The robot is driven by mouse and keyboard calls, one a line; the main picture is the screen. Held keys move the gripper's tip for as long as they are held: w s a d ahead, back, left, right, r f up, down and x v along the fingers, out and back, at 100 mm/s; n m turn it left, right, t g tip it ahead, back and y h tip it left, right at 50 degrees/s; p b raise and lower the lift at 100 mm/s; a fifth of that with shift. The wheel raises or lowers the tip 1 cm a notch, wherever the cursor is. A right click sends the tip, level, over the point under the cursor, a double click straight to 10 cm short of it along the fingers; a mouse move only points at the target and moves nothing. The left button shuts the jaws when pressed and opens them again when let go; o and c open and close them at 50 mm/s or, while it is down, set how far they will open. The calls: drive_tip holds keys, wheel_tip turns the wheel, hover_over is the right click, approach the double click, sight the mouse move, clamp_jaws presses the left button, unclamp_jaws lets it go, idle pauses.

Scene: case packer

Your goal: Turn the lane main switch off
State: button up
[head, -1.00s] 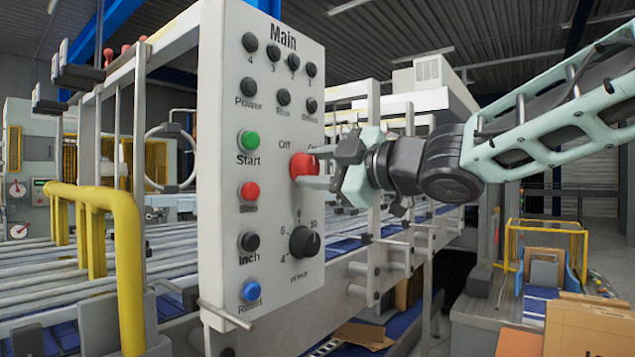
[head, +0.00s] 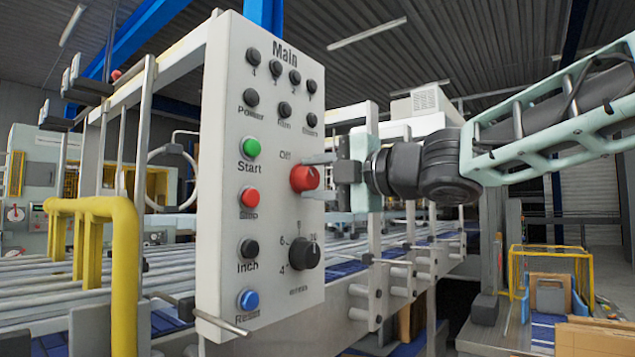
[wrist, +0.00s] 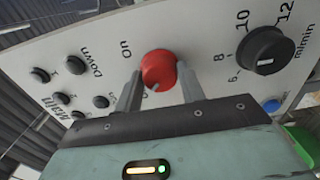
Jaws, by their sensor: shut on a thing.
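The main switch is a red rotary knob (head: 303,178) on the white panel headed "Main" (head: 225,60), just below and right of the "Off" label. My gripper (head: 322,178) reaches it from the right, with one finger at its upper side and one at its lower side. In the wrist view the red knob (wrist: 158,68) sits between the tips of my two grey fingers (wrist: 160,88), which are shut on it. A small pale mark shows on the knob's lower edge there. An "On" label stands left of it. Part of the lettering near the fingers is hidden.
A green Start button (head: 249,148), a red button (head: 249,197), a black Inch button (head: 248,248) and a black dial (head: 305,253) share the panel. A yellow rail (head: 125,260) stands left. A roller conveyor (head: 40,275) runs behind.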

idle(0.4)
drive_tip(key=o, duration=1)
